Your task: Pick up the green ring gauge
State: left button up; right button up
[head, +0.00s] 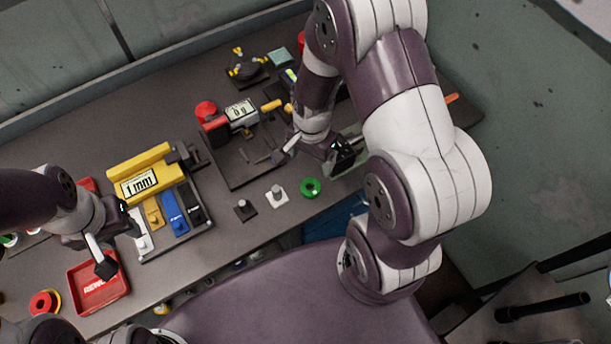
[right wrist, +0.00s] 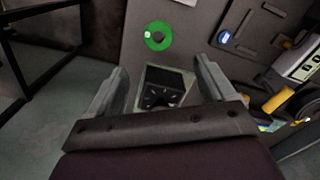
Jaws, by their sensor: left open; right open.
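The green ring gauge (head: 311,187) lies flat on the grey bench near its front edge. It also shows in the right wrist view (right wrist: 158,36), at the top, beyond the fingertips. My right gripper (head: 318,148) is open and empty, above the bench behind the ring in the head view. My left gripper (head: 112,247) is open at the far left, over the edge of the red tray, far from the ring.
Left of the ring stand a white post (head: 277,195) and a dark post (head: 244,210) on small bases. A dark fixture plate with a 0 g display (head: 241,112) lies behind. A yellow 1 mm block (head: 140,183) and red tray (head: 98,289) are left. A blue bin (head: 335,217) sits below the front edge.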

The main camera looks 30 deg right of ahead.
aim_at(310, 189)
notch_tip(310, 189, down, 7)
jog(key=shift+s+f+p, duration=0.1)
jog(key=shift+f+p, duration=0.1)
jog(key=shift+p, duration=0.3)
jog(key=f, duration=0.2)
jog(key=f+p, duration=0.1)
jog(key=f, duration=0.1)
jog(key=shift+s+a, duration=0.1)
jog(key=shift+s, duration=0.15)
jog(key=shift+f, duration=0.25)
pick_arm(q)
jog(key=shift+s+r, duration=0.2)
jog(key=shift+r, duration=0.85)
pick_arm(e)
jog(key=shift+w, duration=0.2)
pick_arm(q)
jog(key=shift+s, duration=0.1)
pick_arm(e)
jog(key=c, duration=1.2)
jog(key=shift+c, duration=0.2)
